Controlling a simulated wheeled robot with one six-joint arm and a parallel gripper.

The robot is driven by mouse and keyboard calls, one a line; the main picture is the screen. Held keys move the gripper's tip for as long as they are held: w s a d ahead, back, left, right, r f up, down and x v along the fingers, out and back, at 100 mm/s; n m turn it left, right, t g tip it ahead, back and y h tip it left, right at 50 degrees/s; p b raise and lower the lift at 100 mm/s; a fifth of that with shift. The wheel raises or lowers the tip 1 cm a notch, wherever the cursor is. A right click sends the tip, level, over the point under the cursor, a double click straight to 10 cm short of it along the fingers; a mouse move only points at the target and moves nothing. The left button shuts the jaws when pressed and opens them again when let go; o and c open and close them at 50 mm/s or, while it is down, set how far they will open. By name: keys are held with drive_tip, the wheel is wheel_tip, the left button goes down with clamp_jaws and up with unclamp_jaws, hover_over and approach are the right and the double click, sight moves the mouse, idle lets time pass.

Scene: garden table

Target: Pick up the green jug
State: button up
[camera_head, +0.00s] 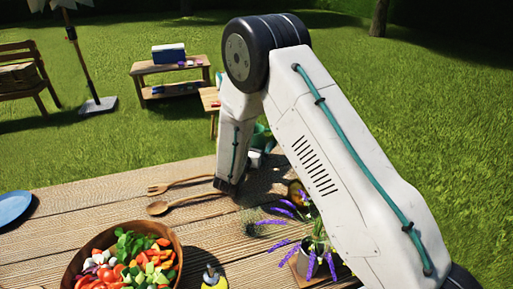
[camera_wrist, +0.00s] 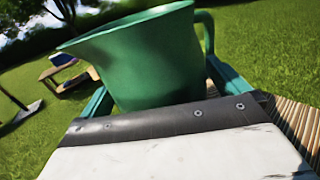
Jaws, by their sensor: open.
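The green jug (camera_wrist: 150,60) fills the middle of the wrist view, tilted in the picture, with its spout to the left and its handle to the right. My gripper (camera_wrist: 160,85) is open, with one teal finger on each side of the jug. Its lower part is hidden behind the gripper's palm, and I cannot tell whether the fingers touch it. In the head view only a bit of the green jug (camera_head: 262,132) shows behind my arm, near the far edge of the table. The gripper is mostly hidden there.
On the wooden table (camera_head: 60,240) are a salad bowl (camera_head: 174,243), a wooden fork (camera_head: 160,188), a wooden spoon (camera_head: 158,208), a blue plate (camera_head: 12,207), a yellow bottle (camera_head: 214,283) and a lavender pot (camera_head: 306,262). A bench with a cooler (camera_head: 169,54) stands on the lawn.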

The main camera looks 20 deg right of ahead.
drive_tip(key=c, duration=1.3)
drive_tip(key=shift+r, duration=0.15)
